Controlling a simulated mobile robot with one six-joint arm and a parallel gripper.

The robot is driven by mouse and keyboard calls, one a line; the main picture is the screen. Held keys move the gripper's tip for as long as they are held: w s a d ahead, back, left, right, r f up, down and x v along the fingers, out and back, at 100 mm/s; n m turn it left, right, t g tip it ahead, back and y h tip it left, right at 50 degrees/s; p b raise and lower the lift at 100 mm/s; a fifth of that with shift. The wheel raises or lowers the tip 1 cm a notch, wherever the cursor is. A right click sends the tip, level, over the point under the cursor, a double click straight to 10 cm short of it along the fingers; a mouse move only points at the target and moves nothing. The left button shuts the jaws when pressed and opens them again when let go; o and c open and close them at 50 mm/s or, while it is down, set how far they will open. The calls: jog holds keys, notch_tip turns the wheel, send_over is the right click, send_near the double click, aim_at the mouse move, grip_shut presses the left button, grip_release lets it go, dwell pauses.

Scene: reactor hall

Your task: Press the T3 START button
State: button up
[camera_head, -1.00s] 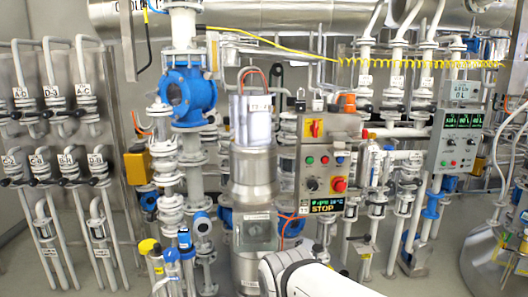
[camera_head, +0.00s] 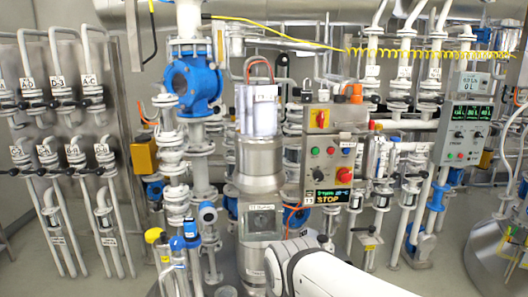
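A grey control panel (camera_head: 341,137) stands right of centre, facing me. It carries a small green button (camera_head: 316,151), a red button (camera_head: 331,150) and a pale button (camera_head: 346,151) in a row. Below them are a black knob (camera_head: 316,169) and a large red mushroom button (camera_head: 345,175). The panel's lit display (camera_head: 327,196) reads STOP. Small button lettering is too fine to read. My white arm reaches up from the bottom edge to just below the panel, apart from the buttons in the picture. My gripper's fingers do not show.
A metal vessel (camera_head: 259,160) stands left of the panel. A second panel (camera_head: 463,137) with green displays stands at the right. A blue valve (camera_head: 193,84) and pipework fill the left. Capped pipes (camera_head: 175,250) stand low in front. A round steel tank (camera_head: 495,262) is lower right.

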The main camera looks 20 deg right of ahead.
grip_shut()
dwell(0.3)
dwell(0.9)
